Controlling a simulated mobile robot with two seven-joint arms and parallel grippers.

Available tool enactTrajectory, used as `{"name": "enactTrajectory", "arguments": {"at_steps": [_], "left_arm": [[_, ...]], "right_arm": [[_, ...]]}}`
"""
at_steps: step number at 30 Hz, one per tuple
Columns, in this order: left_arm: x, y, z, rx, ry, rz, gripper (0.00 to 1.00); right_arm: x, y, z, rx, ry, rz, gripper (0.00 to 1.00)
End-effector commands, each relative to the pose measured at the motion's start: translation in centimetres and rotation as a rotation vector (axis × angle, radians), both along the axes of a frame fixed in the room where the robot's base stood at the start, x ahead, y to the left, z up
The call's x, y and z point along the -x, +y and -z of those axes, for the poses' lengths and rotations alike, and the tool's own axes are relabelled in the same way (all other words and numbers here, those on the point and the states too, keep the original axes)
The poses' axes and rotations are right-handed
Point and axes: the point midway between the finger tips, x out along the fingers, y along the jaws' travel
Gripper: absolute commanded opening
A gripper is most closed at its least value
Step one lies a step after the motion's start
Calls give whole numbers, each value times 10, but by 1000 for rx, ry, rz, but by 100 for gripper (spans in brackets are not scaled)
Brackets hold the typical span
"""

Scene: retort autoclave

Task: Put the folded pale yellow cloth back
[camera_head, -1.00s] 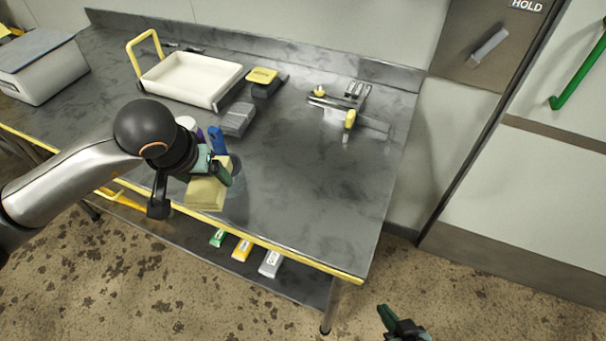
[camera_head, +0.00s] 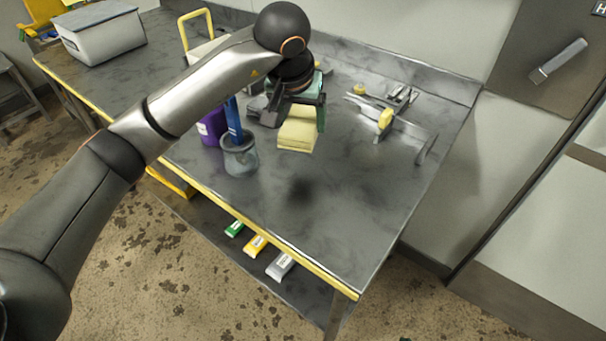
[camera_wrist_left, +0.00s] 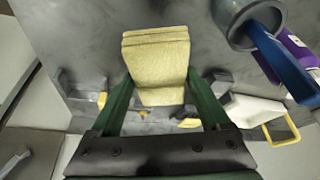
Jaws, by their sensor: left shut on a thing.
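The folded pale yellow cloth (camera_head: 298,129) is held by my left gripper (camera_head: 308,108) above the steel table (camera_head: 340,200). A dark shadow lies on the table below and in front of it. In the left wrist view the cloth (camera_wrist_left: 157,62) sits between the two green fingers of my left gripper (camera_wrist_left: 160,95), which is shut on it. The cloth shows stacked folded layers. My right gripper does not show now.
A grey cup with a blue-handled tool (camera_head: 240,155) and a purple container (camera_head: 212,127) stand left of the cloth. Metal tools with a yellow part (camera_head: 385,118) lie to the right. A lidded white bin (camera_head: 105,38) stands far left. The table's front right is clear.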

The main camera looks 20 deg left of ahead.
Motion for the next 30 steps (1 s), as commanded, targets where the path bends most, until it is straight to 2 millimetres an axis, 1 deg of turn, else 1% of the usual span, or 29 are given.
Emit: {"name": "enactTrajectory", "arguments": {"at_steps": [1, 6, 13, 18, 21, 30], "left_arm": [[0, -1, 9, 1, 6, 0, 28], [0, -1, 39, 1, 8, 0, 28], [0, -1, 63, 1, 6, 0, 28], [0, -1, 89, 2, 7, 1, 28], [0, -1, 95, 0, 4, 0, 28], [-1, 0, 97, 0, 2, 0, 28]], "right_arm": [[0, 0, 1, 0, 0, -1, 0], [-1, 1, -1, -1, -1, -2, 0], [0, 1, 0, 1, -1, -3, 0], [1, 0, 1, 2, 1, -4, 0], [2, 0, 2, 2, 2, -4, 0], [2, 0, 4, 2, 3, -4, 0]]}}
